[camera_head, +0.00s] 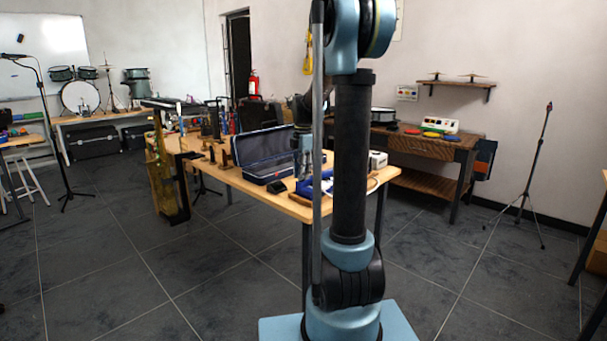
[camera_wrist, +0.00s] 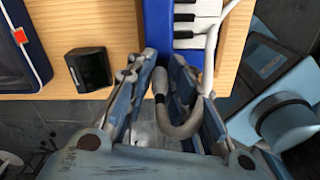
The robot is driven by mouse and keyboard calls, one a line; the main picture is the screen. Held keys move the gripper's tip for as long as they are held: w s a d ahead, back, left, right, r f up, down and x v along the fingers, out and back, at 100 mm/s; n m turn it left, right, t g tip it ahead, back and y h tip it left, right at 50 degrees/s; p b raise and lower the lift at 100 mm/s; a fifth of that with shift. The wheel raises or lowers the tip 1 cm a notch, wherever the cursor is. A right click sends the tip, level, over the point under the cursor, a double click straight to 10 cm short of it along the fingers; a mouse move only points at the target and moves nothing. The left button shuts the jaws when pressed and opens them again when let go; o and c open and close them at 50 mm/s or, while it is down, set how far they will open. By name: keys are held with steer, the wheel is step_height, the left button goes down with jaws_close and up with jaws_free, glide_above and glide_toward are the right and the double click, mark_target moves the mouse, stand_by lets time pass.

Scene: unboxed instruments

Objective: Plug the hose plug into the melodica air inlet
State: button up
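The melodica, a blue body (camera_wrist: 157,28) with white and black keys, lies on the wooden table in the wrist view. It also shows as a blue shape (camera_head: 308,187) in the head view. My gripper (camera_wrist: 163,64) points down at the melodica's near end, its fingers closed around the end of a grey hose. The hose (camera_wrist: 180,130) bends in a U between the fingers and runs up right as a white tube beside the keys. The hose plug at the fingertips is mostly hidden by the fingers. The air inlet cannot be made out.
A small black block (camera_wrist: 89,68) and an open blue-lined case (camera_head: 262,158) stand left of the melodica. The wooden table (camera_head: 290,207) ends just below the melodica in the wrist view.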

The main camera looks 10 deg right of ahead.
stand_by(0.4)
step_height(320, 180, up, 11)
steer(key=s+f+m, duration=0.2)
steer(key=s+m, duration=0.4)
steer(key=s, duration=0.4)
steer(key=s+f+m+t, duration=0.1)
steer(key=s+f+m, duration=0.7)
steer(key=s, duration=0.4)
steer(key=s+f+m+t, duration=0.1)
steer(key=s+f+m, duration=0.7)
steer(key=s+f, duration=0.3)
steer(key=shift+s+d+f, duration=0.25)
steer(key=shift+s+d, duration=0.15)
steer(key=shift+s, duration=0.45)
steer(key=shift+a, duration=0.1)
